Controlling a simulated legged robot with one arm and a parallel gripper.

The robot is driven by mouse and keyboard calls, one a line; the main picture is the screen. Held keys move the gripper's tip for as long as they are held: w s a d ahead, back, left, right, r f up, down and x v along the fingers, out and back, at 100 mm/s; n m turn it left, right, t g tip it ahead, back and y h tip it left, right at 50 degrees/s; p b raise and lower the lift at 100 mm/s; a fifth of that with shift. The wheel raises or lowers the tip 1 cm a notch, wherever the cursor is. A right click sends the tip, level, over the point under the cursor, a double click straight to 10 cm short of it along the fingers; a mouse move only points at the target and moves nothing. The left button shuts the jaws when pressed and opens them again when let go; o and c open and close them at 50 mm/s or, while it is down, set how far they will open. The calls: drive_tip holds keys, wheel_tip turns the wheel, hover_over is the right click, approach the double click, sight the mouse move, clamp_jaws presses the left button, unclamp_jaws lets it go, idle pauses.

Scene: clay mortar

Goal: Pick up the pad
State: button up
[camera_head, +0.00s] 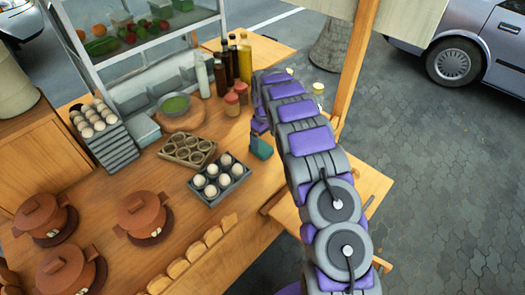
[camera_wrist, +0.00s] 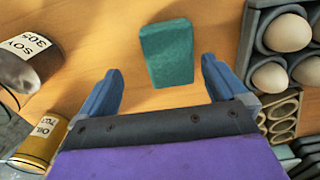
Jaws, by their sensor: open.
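The pad is a small teal-green block (camera_wrist: 167,53) on the wooden counter, just ahead of my gripper in the wrist view. In the head view the pad (camera_head: 263,149) shows just below the end of my arm. My gripper (camera_wrist: 162,82) is open, with blue fingers spread to the left and right of the pad's near side. The fingers do not touch the pad, and nothing is between the tips except counter and the pad's near end. In the head view my arm hides most of my gripper.
A soy bottle (camera_wrist: 25,62) and an oil container (camera_wrist: 40,140) are left of my gripper. An egg tray (camera_wrist: 257,45) stands to the right. In the head view, brown clay pots (camera_head: 140,213) and a green bowl (camera_head: 175,105) share the counter (camera_head: 130,265).

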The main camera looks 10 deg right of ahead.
sight(261, 146)
drive_tip(key=shift+s+a+f, duration=0.1)
drive_tip(key=shift+a+f, duration=0.2)
drive_tip(key=shift+a, duration=0.05)
drive_tip(key=f+b, duration=0.1)
drive_tip(key=f, duration=0.1)
drive_tip(key=a+f, duration=0.1)
drive_tip(key=shift+s+a+f+b, duration=0.1)
drive_tip(key=shift+f+b, duration=0.25)
drive_tip(key=shift+f, duration=0.4)
drive_tip(key=shift+d, duration=0.45)
drive_tip(key=shift+c, duration=0.9)
drive_tip(key=shift+a, duration=0.3)
drive_tip(key=c, duration=0.6)
drive_tip(key=shift+c, duration=1.3)
drive_tip(key=shift+d+r, duration=0.1)
drive_tip(key=shift+d, duration=0.05)
